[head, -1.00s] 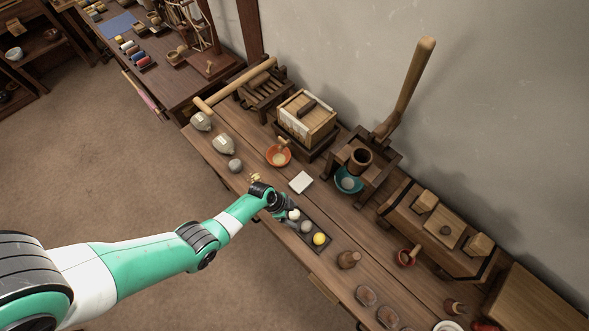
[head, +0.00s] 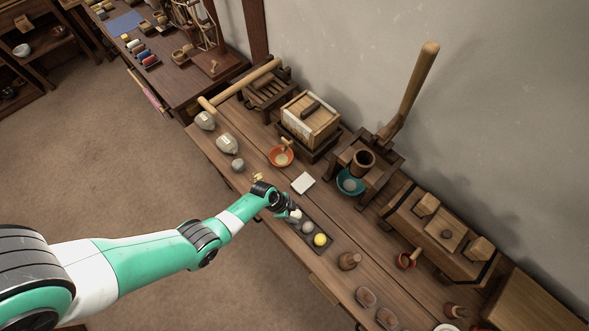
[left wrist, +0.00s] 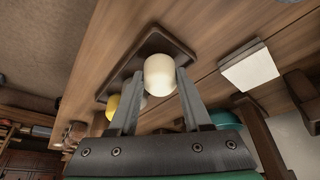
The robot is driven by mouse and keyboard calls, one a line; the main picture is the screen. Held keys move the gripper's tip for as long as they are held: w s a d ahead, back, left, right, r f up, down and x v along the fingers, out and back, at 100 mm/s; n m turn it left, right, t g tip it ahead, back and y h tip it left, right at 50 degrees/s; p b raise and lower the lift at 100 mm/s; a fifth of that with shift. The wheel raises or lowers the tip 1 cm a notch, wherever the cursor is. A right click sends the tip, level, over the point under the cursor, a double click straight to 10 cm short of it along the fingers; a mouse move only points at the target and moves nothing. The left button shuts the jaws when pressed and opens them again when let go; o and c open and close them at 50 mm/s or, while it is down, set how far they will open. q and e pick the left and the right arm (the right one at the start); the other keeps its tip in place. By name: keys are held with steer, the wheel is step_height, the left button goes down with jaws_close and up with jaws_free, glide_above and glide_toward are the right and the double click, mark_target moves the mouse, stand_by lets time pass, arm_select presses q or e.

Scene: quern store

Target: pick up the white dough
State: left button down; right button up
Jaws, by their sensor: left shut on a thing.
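The white dough (left wrist: 160,75) is a pale rounded lump between the two fingertips of my left gripper (left wrist: 158,84) in the left wrist view. The fingers are shut on it from both sides. In the head view the white dough (head: 296,214) shows at the tip of my left gripper (head: 289,208), at the upper left end of the dark tray (head: 327,251). I cannot tell whether the dough touches the tray. A grey ball (head: 307,227) and a yellow ball (head: 320,240) sit in the tray beside it. My right gripper is in neither view.
A white square block (head: 303,183) lies behind the tray, and an orange bowl (head: 281,156) stands farther left. A teal bowl (head: 350,182) is under the wooden press. A brown wooden stamp (head: 349,261) stands to the right of the tray.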

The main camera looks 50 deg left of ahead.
arm_select(q)
steer(key=r+p, duration=0.4)
steer(key=shift+s+d+r, duration=0.2)
steer(key=shift+s+r, duration=0.15)
steer(key=s+d+r+p, duration=0.6)
steer(key=s+r+p, duration=0.2)
steer(key=s, duration=0.3)
steer(key=shift+s+d+p, duration=0.25)
steer(key=shift+p, duration=0.15)
stand_by(0.3)
